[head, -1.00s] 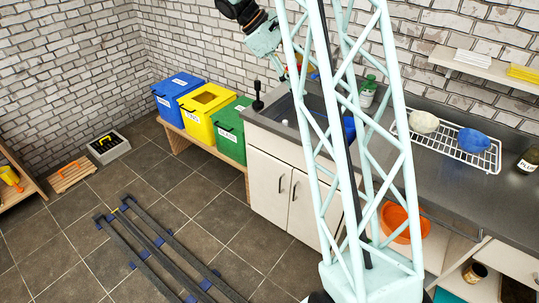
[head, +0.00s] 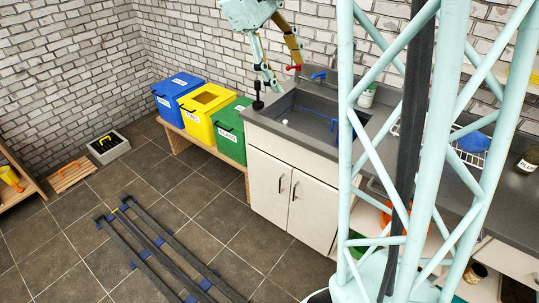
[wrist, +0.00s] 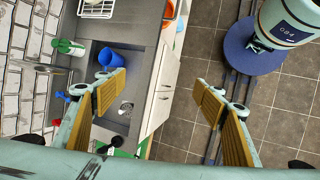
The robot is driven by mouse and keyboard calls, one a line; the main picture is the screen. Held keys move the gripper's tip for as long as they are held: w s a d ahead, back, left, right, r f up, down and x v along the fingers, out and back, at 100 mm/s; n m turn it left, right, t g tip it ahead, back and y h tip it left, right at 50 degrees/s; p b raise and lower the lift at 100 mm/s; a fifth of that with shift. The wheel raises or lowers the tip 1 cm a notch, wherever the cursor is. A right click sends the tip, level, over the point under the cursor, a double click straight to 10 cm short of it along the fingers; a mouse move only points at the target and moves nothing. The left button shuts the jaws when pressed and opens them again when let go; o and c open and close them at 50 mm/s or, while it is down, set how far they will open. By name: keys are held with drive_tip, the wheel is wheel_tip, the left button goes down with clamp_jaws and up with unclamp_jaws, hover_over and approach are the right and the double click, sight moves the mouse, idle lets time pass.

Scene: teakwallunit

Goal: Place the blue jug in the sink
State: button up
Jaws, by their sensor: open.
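The blue jug (wrist: 114,62) shows in the wrist view within the outline of the grey sink (wrist: 110,128), at the end near the dish rack. It seems tilted, its mouth partly visible; a finger overlaps its near side. In the head view my lattice column hides most of the jug; a thin blue strip (head: 333,123) shows in the sink (head: 298,112), and I cannot tell if it is the jug's handle. My gripper (head: 280,72) is open and empty above the sink's left, back end. Its two padded fingers stand wide apart in the wrist view (wrist: 160,95).
A red tap handle (head: 293,68) and a blue one (head: 318,76) stand at the sink's back edge. A black-topped item (head: 258,98) is at its left corner. A green-and-white bottle (head: 367,96) stands behind. A blue bowl (head: 473,141) lies on the rack to the right.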

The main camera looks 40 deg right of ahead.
drive_tip(key=s+a+r+m+t+y, duration=0.1)
drive_tip(key=s+a+m+t+y, duration=0.1)
drive_tip(key=s+a, duration=1.1)
drive_tip(key=s+a+r+m+t+y, duration=0.1)
drive_tip(key=s+a+r+t+y, duration=0.1)
drive_tip(key=s+a, duration=1)
drive_tip(key=s+t, duration=0.1)
drive_tip(key=s, duration=0.2)
drive_tip(key=shift+a+m+t+y, duration=0.4)
drive_tip(key=shift+r, duration=0.1)
